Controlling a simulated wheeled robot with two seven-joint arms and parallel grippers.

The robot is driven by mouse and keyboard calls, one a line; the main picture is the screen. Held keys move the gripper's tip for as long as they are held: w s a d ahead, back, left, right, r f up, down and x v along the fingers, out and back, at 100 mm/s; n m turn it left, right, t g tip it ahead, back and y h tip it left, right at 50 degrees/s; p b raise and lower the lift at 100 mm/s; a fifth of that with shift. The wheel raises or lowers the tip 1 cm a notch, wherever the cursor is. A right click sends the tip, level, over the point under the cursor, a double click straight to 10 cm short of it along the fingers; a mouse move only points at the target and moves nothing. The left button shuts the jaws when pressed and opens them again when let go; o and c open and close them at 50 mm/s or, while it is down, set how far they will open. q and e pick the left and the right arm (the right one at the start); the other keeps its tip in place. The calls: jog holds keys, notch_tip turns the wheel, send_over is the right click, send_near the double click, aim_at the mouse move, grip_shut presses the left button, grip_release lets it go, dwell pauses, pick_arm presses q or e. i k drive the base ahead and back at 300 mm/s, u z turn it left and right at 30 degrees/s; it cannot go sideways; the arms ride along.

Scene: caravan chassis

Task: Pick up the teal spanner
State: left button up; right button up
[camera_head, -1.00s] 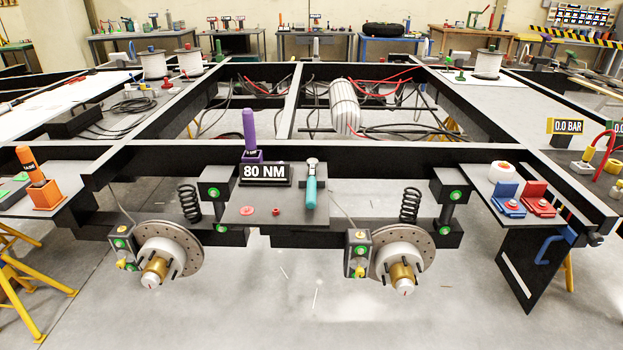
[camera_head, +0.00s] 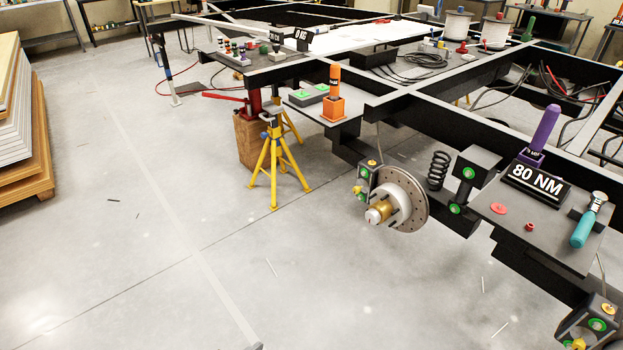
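The teal spanner (camera_head: 588,222) lies on a dark grey shelf (camera_head: 492,212) on the near side of the chassis, at the right of the head view. Its teal handle points toward me and its silver head rests on a small dark block. Just left of it are the black 80 NM display (camera_head: 536,182) and a purple-handled tool (camera_head: 544,134) standing upright in a holder. Neither of my grippers is clearly in view; only a small dark grey piece shows at the bottom edge, and I cannot tell what it is.
A brake disc (camera_head: 403,199) and coil spring (camera_head: 438,170) hang below the frame. A yellow axle stand (camera_head: 276,165) stands on the floor. An orange tool (camera_head: 334,96) stands on the left plate. Stacked boards (camera_head: 22,120) are at far left. The floor between is largely clear.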

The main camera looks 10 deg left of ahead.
aim_at(578, 239)
jog(key=u, duration=0.25)
jog(key=i, duration=2)
jog(key=z, duration=0.5)
